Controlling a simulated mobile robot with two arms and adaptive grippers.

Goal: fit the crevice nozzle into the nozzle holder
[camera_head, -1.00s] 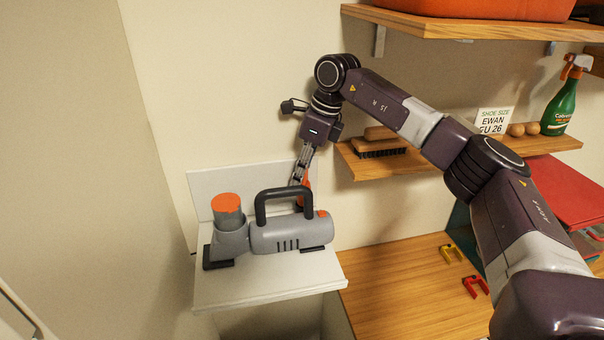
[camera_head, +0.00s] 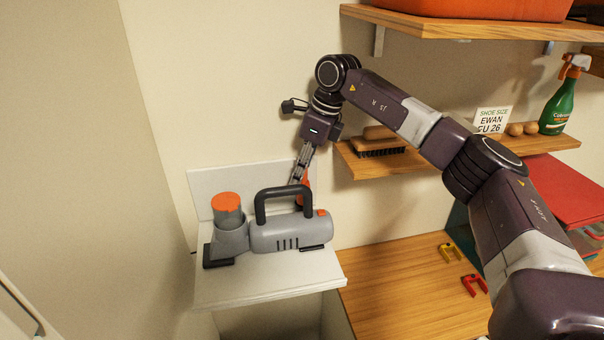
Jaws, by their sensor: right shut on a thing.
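My right gripper (camera_head: 300,172) reaches down behind the black handle of a grey handheld vacuum (camera_head: 285,235). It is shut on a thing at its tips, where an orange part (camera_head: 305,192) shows. This is likely the crevice nozzle, but most of it is hidden behind the vacuum. The nozzle holder cannot be made out; it may be hidden behind the vacuum too. The vacuum stands on a white shelf (camera_head: 270,288) with a raised back panel (camera_head: 205,184). My left gripper is not in view.
A wooden shelf at right holds a brush (camera_head: 381,145), a size card (camera_head: 493,120), wooden balls (camera_head: 524,129) and a green spray bottle (camera_head: 560,108). Yellow (camera_head: 450,252) and red (camera_head: 474,285) clips lie on a wooden surface (camera_head: 395,290) below. My right arm spans the right side.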

